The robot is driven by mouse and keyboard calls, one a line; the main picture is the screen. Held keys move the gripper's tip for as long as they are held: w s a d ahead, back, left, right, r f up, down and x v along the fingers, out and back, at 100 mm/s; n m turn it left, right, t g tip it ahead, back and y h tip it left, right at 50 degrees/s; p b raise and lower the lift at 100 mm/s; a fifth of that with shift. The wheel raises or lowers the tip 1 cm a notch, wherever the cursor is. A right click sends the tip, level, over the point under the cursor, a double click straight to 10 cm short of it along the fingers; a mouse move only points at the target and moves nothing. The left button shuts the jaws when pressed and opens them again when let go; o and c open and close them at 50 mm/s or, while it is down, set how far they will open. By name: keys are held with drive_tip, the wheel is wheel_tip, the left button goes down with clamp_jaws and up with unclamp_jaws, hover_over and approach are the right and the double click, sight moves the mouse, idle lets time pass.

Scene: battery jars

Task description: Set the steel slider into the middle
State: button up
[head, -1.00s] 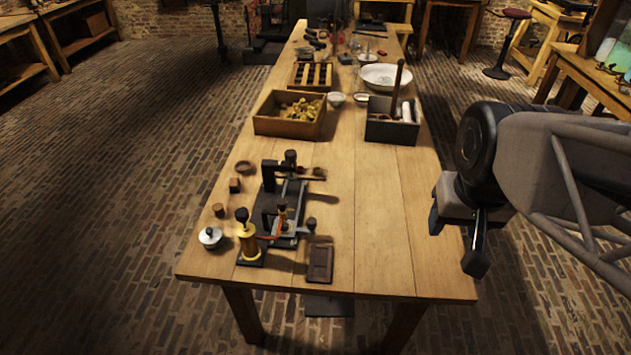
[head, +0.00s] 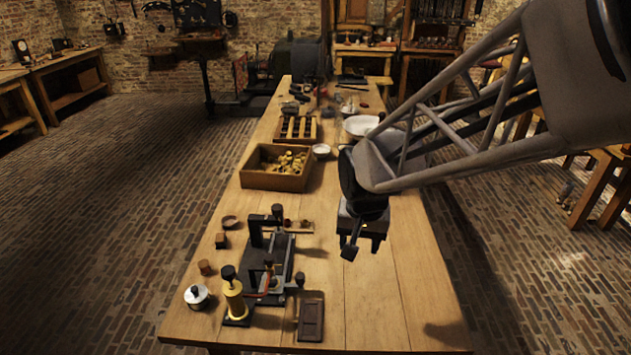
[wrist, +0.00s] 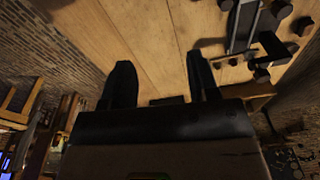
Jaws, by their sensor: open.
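A dark apparatus with a pale metal strip or rail (head: 289,258) stands on the near left of the table. Small dark knobs and blocks sit along it; I cannot tell which part is the steel slider. Part of this apparatus also shows at the upper right of the wrist view (wrist: 246,28). My gripper (head: 363,246) is above the table, to the right of the apparatus and apart from it. In the wrist view its two fingers (wrist: 160,82) are spread, with nothing between them.
Around the apparatus are a brass cylinder (head: 235,300), a white lidded jar (head: 197,296), a dark flat tray (head: 311,318) and small blocks. A wooden box of yellowish pieces (head: 262,180) stands behind. The table's near right (head: 400,310) is clear.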

drive_tip(key=g, duration=0.1)
hover_over(300, 275)
drive_tip(key=shift+m, duration=0.4)
wheel_tip(300, 275, down, 13)
drive_tip(key=shift+s+r, duration=0.1)
drive_tip(key=shift+f, duration=3.9)
clamp_jaws()
